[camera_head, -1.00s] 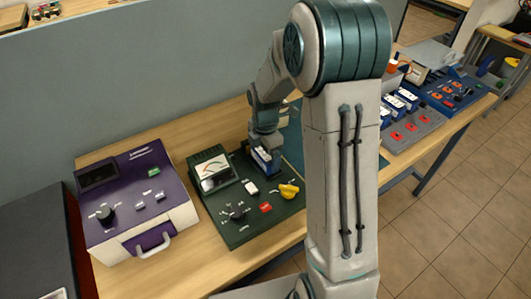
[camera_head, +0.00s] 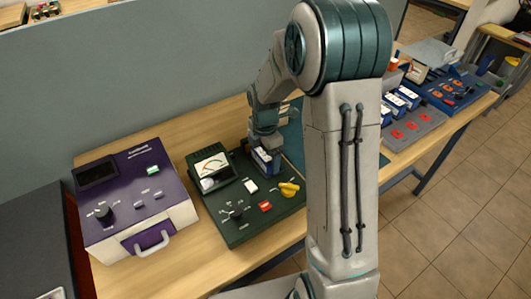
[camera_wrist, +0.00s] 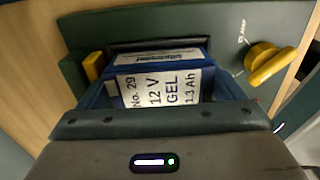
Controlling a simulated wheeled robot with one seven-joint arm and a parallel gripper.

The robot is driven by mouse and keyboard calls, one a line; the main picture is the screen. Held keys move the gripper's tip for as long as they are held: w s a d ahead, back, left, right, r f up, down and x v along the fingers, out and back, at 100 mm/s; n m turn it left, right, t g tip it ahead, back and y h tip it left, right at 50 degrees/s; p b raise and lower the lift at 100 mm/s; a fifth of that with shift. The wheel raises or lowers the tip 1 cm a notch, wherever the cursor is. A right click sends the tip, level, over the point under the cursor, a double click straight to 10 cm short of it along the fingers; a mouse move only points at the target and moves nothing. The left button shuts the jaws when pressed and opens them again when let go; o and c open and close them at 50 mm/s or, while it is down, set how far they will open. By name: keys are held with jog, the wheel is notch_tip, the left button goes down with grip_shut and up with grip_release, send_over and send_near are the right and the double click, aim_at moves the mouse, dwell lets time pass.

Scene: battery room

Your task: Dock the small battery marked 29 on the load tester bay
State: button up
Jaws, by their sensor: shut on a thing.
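The small blue battery with a white label reading No. 29, 12 V GEL (camera_wrist: 160,90) fills the middle of the wrist view. It also shows in the head view (camera_head: 266,161), at the back right of the green load tester (camera_head: 236,222). My gripper (camera_wrist: 163,98) is shut on the battery, with a blue-green finger on each side. In the wrist view a dark recess edge (camera_wrist: 150,44) and a yellow block (camera_wrist: 93,66) lie just beyond the battery. The battery's underside is hidden, so I cannot tell whether it is seated.
A yellow knob (camera_head: 289,189) sits on the tester's panel, right of the battery in the wrist view. A purple device (camera_head: 137,205) stands to the left. Grey and blue units (camera_head: 413,125) with more batteries stand farther right, partly behind my arm. A grey partition (camera_head: 160,75) runs behind.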

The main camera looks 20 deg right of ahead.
jog(key=o, duration=1.1)
jog(key=shift+f, duration=0.1)
jog(key=shift+r+p, duration=4.1)
jog(key=shift+r, duration=1.5)
jog(key=s+r+m+t+b, duration=0.1)
jog(key=s+r+m, duration=0.2)
jog(key=s+m, duration=0.4)
jog(key=s+r+m+t+b, duration=0.1)
jog(key=s+r+m, duration=0.3)
jog(key=s+m, duration=0.3)
jog(key=s+r+m+t+b, duration=0.1)
jog(key=s+r+m, duration=0.3)
jog(key=s+m, duration=0.3)
jog(key=shift+s+m+t+b, duration=0.1)
jog(key=shift+m+t+b, duration=0.2)
jog(key=shift+t+b, duration=0.1)
